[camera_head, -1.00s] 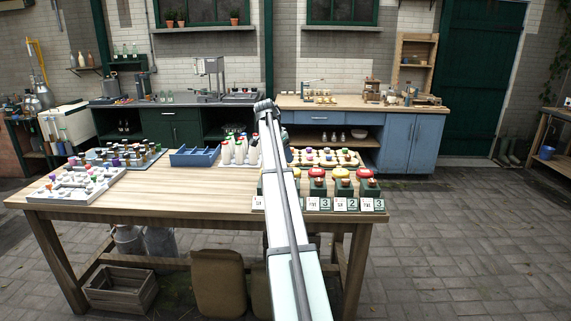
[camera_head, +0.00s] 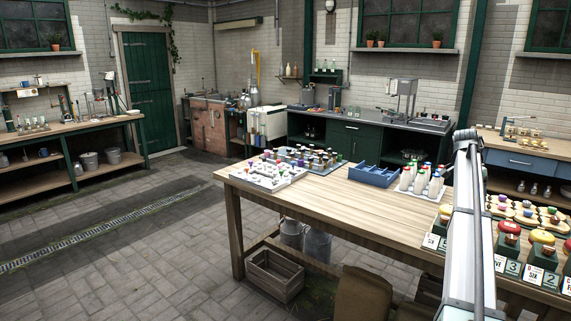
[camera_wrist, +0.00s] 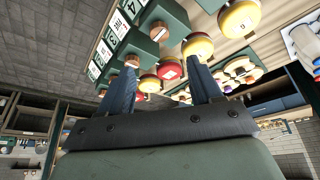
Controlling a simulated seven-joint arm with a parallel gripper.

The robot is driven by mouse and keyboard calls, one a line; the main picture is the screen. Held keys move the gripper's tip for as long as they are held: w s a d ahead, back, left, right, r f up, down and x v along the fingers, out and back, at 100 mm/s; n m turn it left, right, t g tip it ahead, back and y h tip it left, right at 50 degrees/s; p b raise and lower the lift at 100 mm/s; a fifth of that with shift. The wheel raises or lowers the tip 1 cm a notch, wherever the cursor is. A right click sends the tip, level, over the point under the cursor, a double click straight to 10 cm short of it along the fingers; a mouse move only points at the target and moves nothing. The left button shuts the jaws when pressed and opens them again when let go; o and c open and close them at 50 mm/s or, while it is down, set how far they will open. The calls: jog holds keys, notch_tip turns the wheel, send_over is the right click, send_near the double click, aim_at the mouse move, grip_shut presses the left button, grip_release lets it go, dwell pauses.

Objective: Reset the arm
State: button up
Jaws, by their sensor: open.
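My arm reaches out over the right part of the wooden table (camera_head: 300,205) in the head view, and its far end hides my gripper there. In the wrist view my gripper (camera_wrist: 165,85) shows two dark fingers spread apart with nothing held between them. Beyond the fingertips are green numbered blocks (camera_wrist: 165,35) with round red and yellow tops. A red top (camera_wrist: 170,69) shows between the fingers, apart from them as far as I can tell.
On the table stand a white tray of small items (camera_head: 265,174), a blue divided tray (camera_head: 373,174) and white bottles (camera_head: 421,181). Numbered green blocks (camera_head: 508,248) line the right front edge. The table's middle is bare. A wooden crate (camera_head: 274,275) sits below.

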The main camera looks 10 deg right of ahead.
jog(key=s+a+f+n+y, duration=0.1)
jog(key=s+a+f+n, duration=0.35)
jog(key=a+f, duration=0.8)
jog(key=s+a+f+n+y, duration=0.2)
jog(key=s+a+f+n, duration=0.35)
jog(key=f, duration=1.25)
jog(key=s+a+f+n+y, duration=0.15)
jog(key=s+a+f, duration=0.45)
jog(key=a+f, duration=0.75)
jog(key=s+a+f+n+g, duration=0.2)
jog(key=s+a+f, duration=0.6)
jog(key=s, duration=0.4)
jog(key=s+a+f+n+g, duration=0.1)
jog(key=s+a+f+g, duration=0.1)
jog(key=s+a+f, duration=0.6)
jog(key=s+a+f+n+g, duration=0.2)
jog(key=s+a+f, duration=0.6)
jog(key=s, duration=0.8)
jog(key=shift+s+a+n+g, duration=0.15)
jog(key=shift+a+n+g, duration=0.2)
jog(key=shift+g, duration=0.05)
